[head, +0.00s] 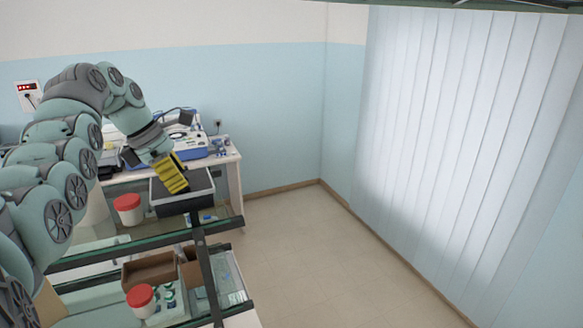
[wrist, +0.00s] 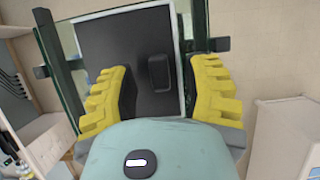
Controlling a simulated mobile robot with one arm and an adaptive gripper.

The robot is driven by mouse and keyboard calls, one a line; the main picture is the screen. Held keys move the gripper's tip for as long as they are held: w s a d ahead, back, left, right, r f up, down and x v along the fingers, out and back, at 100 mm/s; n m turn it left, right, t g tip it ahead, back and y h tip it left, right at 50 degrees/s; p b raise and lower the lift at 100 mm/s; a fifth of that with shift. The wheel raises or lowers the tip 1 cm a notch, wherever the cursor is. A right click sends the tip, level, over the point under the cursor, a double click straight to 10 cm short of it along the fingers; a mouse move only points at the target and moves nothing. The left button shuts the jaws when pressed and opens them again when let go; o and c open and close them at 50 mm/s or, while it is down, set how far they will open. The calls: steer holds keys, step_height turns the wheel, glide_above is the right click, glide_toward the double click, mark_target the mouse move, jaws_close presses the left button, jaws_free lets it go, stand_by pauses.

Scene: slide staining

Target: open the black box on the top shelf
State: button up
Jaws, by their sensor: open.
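The black box (head: 199,182) sits on the top glass shelf (head: 222,223), near its right end. In the wrist view the black box (wrist: 108,45) has a flat dark top with a raised dark handle (wrist: 159,72). My gripper (head: 175,178) is above the box, and its yellow fingers hide part of the top. In the wrist view my gripper (wrist: 160,90) is open, with the handle between its fingers. Contact with the handle cannot be told.
A red-lidded jar (head: 127,208) stands left of the box on the top shelf. A lower shelf holds a brown box (head: 150,270) and another red-lidded jar (head: 142,300). A bench with a blue-and-white instrument (head: 195,152) stands behind. The floor at right is clear.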

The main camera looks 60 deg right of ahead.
steer(key=shift+s+d+f, duration=0.2)
steer(key=shift+d+f, duration=0.1)
steer(key=shift+f, duration=0.3)
jaws_close()
stand_by(0.3)
